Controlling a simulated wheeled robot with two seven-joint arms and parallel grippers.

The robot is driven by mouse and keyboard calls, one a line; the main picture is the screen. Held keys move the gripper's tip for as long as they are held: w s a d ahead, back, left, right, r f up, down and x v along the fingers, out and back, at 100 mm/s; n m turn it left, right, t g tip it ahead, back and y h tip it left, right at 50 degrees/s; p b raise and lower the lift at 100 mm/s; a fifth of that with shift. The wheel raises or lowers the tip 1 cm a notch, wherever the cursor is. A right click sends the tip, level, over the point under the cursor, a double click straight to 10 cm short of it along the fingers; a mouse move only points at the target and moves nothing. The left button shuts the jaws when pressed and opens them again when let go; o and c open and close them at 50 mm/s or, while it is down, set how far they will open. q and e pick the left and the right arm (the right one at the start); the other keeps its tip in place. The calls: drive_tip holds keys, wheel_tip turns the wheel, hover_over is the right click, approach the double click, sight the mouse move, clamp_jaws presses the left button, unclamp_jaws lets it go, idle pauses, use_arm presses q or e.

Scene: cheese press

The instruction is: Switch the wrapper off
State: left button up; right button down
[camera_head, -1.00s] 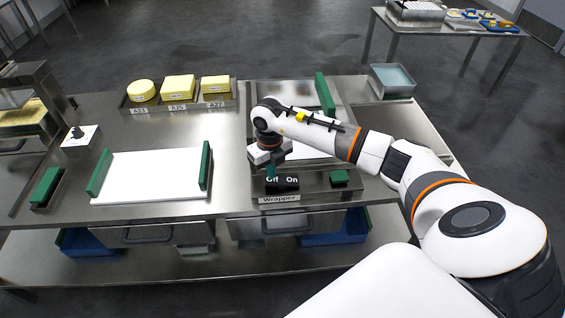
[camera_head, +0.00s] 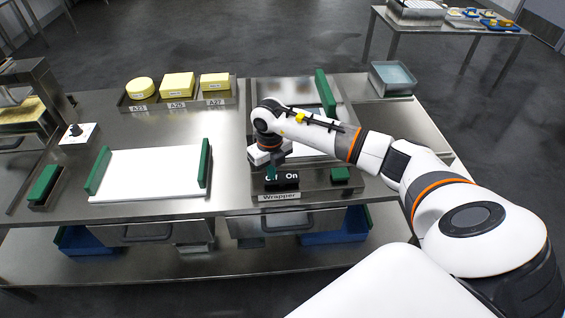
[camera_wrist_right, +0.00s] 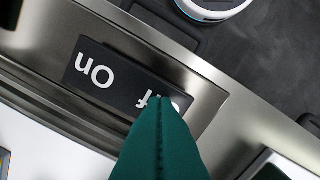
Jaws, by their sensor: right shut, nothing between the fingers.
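The wrapper's black Off/On rocker switch (camera_head: 290,182) sits on the front panel of the wrapper, above the "Wrapper" label (camera_head: 281,196). In the right wrist view the switch (camera_wrist_right: 112,78) shows upside down. My right gripper (camera_head: 271,173) is shut and empty, pointing down at the "Off" side. Its green fingertips (camera_wrist_right: 162,105) cover part of the "Off" lettering in the right wrist view. I cannot tell whether they touch the switch or how it is tilted. My left gripper is not in view.
A green button (camera_head: 340,174) sits right of the switch. A white board (camera_head: 148,174) with green end bars lies to the left. Cheeses in a tray (camera_head: 178,105) stand at the back. A small knob box (camera_head: 79,134) is at the left. A grey bin (camera_head: 391,79) stands at the right.

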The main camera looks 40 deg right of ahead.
wheel_tip(320, 180, up, 7)
drive_tip(key=p, duration=0.4)
drive_tip(key=shift+p, duration=0.4)
drive_tip(key=shift+a, duration=0.1)
idle(0.4)
